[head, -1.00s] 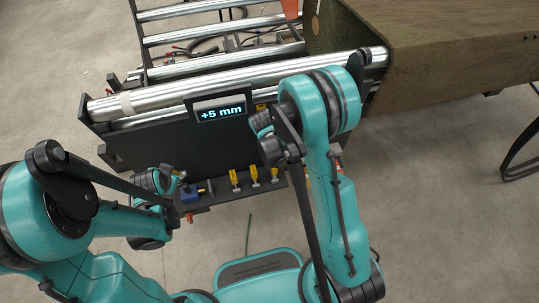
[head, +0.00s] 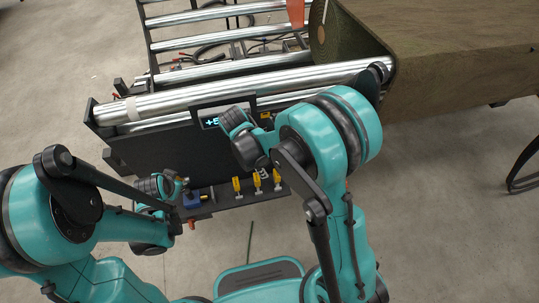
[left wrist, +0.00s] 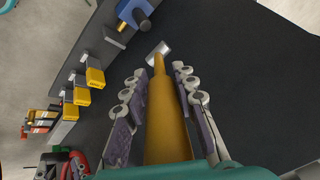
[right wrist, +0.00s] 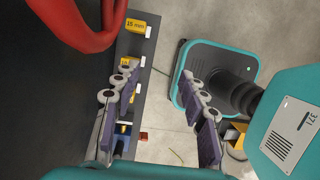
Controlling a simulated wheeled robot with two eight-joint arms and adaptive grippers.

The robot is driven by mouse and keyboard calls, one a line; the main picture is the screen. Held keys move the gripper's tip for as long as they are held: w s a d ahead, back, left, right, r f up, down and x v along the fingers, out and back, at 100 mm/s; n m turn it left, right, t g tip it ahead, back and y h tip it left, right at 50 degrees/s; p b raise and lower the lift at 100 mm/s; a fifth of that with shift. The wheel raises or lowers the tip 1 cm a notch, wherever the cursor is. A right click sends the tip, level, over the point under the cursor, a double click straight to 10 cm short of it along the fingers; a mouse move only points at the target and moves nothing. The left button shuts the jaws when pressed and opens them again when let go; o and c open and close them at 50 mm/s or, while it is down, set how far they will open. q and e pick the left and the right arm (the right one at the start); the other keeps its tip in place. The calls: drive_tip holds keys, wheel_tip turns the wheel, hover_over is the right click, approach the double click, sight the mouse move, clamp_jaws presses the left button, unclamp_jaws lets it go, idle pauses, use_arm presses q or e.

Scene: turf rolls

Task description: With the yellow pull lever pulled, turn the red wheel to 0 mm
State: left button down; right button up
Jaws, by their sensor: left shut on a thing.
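The yellow pull lever (left wrist: 168,125) runs lengthwise between the fingers of my left gripper (left wrist: 157,82), which is shut on it. The red wheel (right wrist: 75,22) shows only in part, as a curved red rim at the top left of the right wrist view. My right gripper (right wrist: 158,78) is open and empty, its fingers spread below and to the right of the rim, apart from it. The display (head: 211,122) on the machine's dark panel is partly covered by my right arm; "+5" begins its reading.
A row of small yellow tags (head: 257,182) lines the panel's lower ledge, with a blue block (head: 192,199) at its left. One tag (right wrist: 136,25) reads 15 mm. Metal rollers (head: 230,88) lie behind the panel, and a large turf roll (head: 440,45) is at the right.

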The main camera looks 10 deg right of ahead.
drive_tip(key=o, duration=0.5)
drive_tip(key=s, duration=0.1)
drive_tip(key=s+r, duration=0.1)
drive_tip(key=s, duration=0.1)
drive_tip(key=shift+m+y, duration=0.3)
drive_tip(key=shift+y, duration=0.1)
drive_tip(key=shift+o, duration=0.7)
drive_tip(key=shift+d+r+m+g, duration=0.2)
drive_tip(key=shift+r+m, duration=0.3)
drive_tip(key=shift+m, duration=0.05)
drive_tip(key=shift+d+r+m+g, duration=0.15)
drive_tip(key=shift+r+m+g, duration=0.05)
drive_tip(key=shift+r+m, duration=0.35)
drive_tip(key=w+d+r+m+t+y, duration=0.1)
drive_tip(key=w+d+r+m, duration=0.6)
drive_tip(key=d+r+m, duration=0.6)
drive_tip(key=f, duration=0.4)
drive_tip(key=a+f+m, duration=0.1)
drive_tip(key=f, duration=0.3)
drive_tip(key=a+f+m, duration=0.1)
drive_tip(key=f, duration=0.3)
drive_tip(key=shift+f, duration=0.35)
drive_tip(key=shift+c, duration=0.3)
drive_tip(key=c, duration=1.6)
drive_tip(key=shift+a+h, duration=0.2)
drive_tip(key=shift+h, duration=1.1)
